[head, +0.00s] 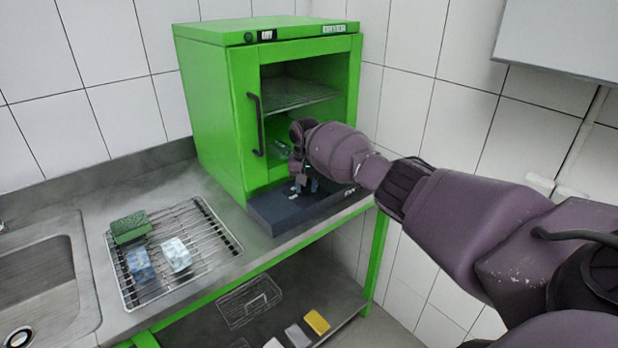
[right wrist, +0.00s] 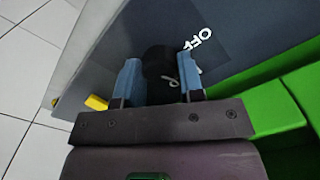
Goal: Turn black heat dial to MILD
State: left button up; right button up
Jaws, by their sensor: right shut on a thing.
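The black heat dial (right wrist: 158,66) sits on a dark panel beside white "OFF" lettering (right wrist: 198,40) in the right wrist view. My right gripper (head: 305,184) is at the dark control box (head: 272,215) in front of the green cabinet. Its two blue fingers (right wrist: 160,72) are shut on the dial, one on each side. A small white mark shows near the dial's lower edge; I cannot tell which setting the dial points to. In the head view the gripper hides the dial. My left gripper is not in view.
The open green cabinet (head: 215,110) has a black handle (head: 256,125) and a wire shelf. A sink (head: 35,275) is at far left. Tiled walls stand behind.

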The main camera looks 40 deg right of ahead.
jog(key=shift+a+m+p, duration=0.1)
jog(key=shift+m+p, duration=0.7)
jog(key=shift+m, duration=0.4)
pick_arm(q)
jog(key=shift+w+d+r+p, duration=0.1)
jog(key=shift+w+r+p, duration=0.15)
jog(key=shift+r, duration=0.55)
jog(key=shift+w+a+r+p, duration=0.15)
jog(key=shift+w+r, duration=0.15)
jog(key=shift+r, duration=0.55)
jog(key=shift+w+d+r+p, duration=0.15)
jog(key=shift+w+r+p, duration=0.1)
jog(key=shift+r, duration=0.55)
pick_arm(e)
jog(key=shift+m, duration=0.8)
jog(key=shift+f, duration=0.1)
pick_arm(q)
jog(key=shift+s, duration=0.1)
pick_arm(e)
jog(key=o, duration=0.9)
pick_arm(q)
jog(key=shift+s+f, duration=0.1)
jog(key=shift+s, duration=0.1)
